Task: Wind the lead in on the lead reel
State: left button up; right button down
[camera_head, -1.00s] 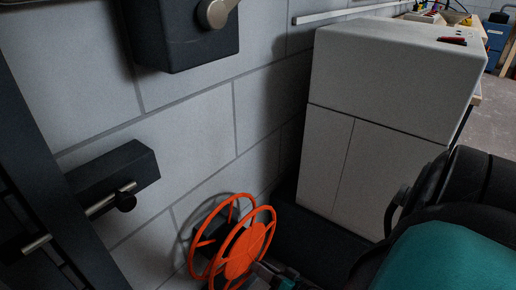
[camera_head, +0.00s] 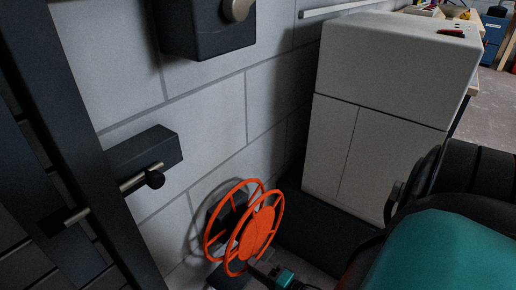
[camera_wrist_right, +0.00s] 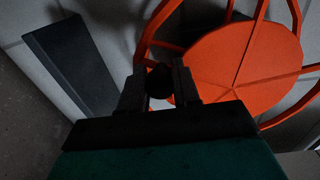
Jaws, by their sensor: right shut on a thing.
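The lead reel is an orange spoked wheel pair with a solid disc (camera_head: 257,233), standing low by the wall. It also fills the right of the right wrist view (camera_wrist_right: 240,55). My right gripper (camera_head: 255,264) is at the lower edge of the front wheel. In the wrist view my right gripper (camera_wrist_right: 160,88) is shut on a small dark round knob (camera_wrist_right: 160,80) in front of the reel, apparently its crank handle. The knob is partly hidden by the fingers. No lead can be made out. My left gripper is not in view.
A white cabinet (camera_head: 385,120) stands right of the reel on a dark base. A dark wall block (camera_head: 145,148) with a metal bolt and another dark box (camera_head: 208,28) with a round knob are on the block wall. A workbench is far back right.

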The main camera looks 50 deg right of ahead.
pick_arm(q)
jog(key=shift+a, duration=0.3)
pick_arm(e)
jog(key=shift+w+a+r+m, duration=0.2)
jog(key=shift+a+m, duration=0.1)
jog(key=shift+m, duration=0.1)
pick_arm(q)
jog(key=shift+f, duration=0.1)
pick_arm(e)
jog(key=c, duration=1.1)
grip_release()
jog(key=shift+s, duration=0.15)
